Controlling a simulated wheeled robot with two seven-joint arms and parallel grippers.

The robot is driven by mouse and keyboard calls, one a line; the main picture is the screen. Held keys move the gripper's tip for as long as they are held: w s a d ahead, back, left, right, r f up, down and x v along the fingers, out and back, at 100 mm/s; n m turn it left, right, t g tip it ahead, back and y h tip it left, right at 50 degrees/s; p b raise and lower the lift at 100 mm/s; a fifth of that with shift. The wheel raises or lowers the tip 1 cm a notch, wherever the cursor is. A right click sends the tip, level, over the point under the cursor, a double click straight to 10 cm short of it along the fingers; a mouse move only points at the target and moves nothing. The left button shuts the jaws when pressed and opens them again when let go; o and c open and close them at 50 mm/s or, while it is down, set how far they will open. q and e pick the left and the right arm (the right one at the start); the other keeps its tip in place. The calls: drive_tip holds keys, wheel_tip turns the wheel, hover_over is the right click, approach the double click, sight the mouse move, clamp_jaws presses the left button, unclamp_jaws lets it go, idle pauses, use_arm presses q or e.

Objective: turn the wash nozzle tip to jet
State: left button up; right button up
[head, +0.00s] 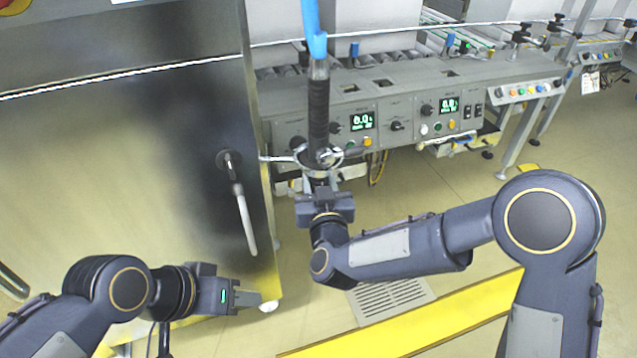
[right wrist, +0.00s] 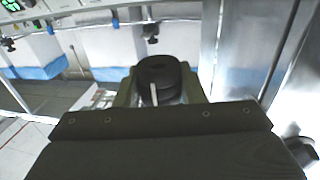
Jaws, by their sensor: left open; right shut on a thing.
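The wash nozzle (head: 318,110) hangs upright from a blue hose (head: 312,30). It has a long black grip, with a metal ring holder (head: 275,158) around its lower part. My right gripper (head: 320,182) is below it, pointing up, shut on the nozzle's lower end. In the right wrist view the dark round nozzle tip (right wrist: 158,70) sits between the fingers, with a pale line on its side. No setting label is readable, so I cannot tell which setting it is on. My left gripper (head: 258,299) is open and empty, low at the left, apart from the nozzle.
A steel cabinet (head: 130,190) with a white-ended lever handle (head: 245,218) fills the left. Behind the nozzle stands a machine with a control panel (head: 405,110). A floor grate (head: 392,297) and a yellow strip (head: 420,335) lie below. The floor at right is clear.

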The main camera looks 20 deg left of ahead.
drive_tip(key=shift+m+h, duration=0.3)
drive_tip(key=shift+h, duration=0.1)
drive_tip(key=o, duration=1)
drive_tip(key=p+v, duration=0.1)
drive_tip(key=v, duration=0.6)
drive_tip(key=shift+s, duration=0.35)
drive_tip(key=shift+d+f, duration=0.1)
drive_tip(key=shift+d, duration=0.05)
